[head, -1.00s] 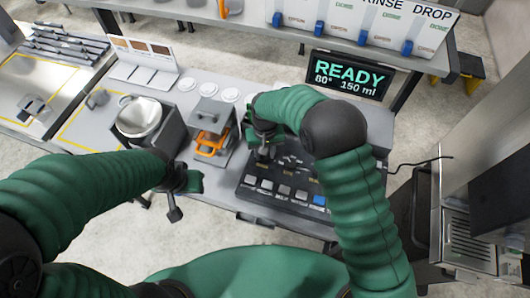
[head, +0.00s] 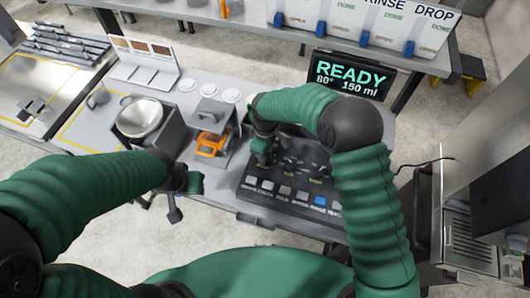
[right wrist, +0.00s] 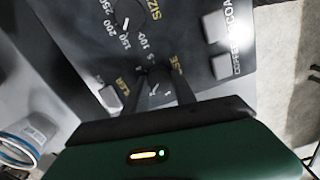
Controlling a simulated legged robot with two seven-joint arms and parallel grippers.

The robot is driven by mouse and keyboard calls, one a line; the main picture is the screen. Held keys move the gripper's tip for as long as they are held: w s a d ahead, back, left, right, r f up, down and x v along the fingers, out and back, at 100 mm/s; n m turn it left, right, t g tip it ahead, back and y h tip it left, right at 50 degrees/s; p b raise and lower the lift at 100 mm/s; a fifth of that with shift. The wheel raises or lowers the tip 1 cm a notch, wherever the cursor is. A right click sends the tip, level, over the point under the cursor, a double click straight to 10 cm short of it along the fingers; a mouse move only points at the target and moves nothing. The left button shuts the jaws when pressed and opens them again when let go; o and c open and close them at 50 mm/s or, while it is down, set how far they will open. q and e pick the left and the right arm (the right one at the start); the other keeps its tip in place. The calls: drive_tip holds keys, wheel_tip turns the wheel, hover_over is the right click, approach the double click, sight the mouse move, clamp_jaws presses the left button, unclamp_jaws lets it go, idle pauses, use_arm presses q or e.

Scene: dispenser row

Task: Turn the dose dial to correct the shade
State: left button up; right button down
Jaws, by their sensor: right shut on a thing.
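The dark control panel (head: 247,190) lies on the bench under my right arm, with a row of keys along its front edge. My right gripper (head: 262,160) is down at the panel's left part. In the right wrist view, its two fingers (right wrist: 165,90) are shut on a small dark dial (right wrist: 155,90) with small numbers around it, 5 and 10 among them. Its label is partly hidden by the fingers. A second dial (right wrist: 125,22), marked 100 to 250, sits beside it. My left gripper (head: 182,190) hangs before the bench's front edge, away from the panel; its jaws are unclear.
A display (head: 348,75) reads READY, 80°, 150 ml. A stand with brown shade samples (head: 145,48) is at the back left. Dispensers (head: 390,25) line the back shelf.

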drive_tip(key=shift+w+r+n, duration=0.2)
drive_tip(key=shift+n, duration=0.6)
drive_tip(key=c, duration=1.4)
unclamp_jaws()
drive_tip(key=o, duration=0.4)
drive_tip(key=shift+s+d+f, duration=0.1)
drive_tip(key=shift+s, duration=0.05)
wheel_tip(320, 180, up, 17)
drive_tip(key=shift+f+b, duration=0.1)
drive_tip(key=shift+b, duration=1.1)
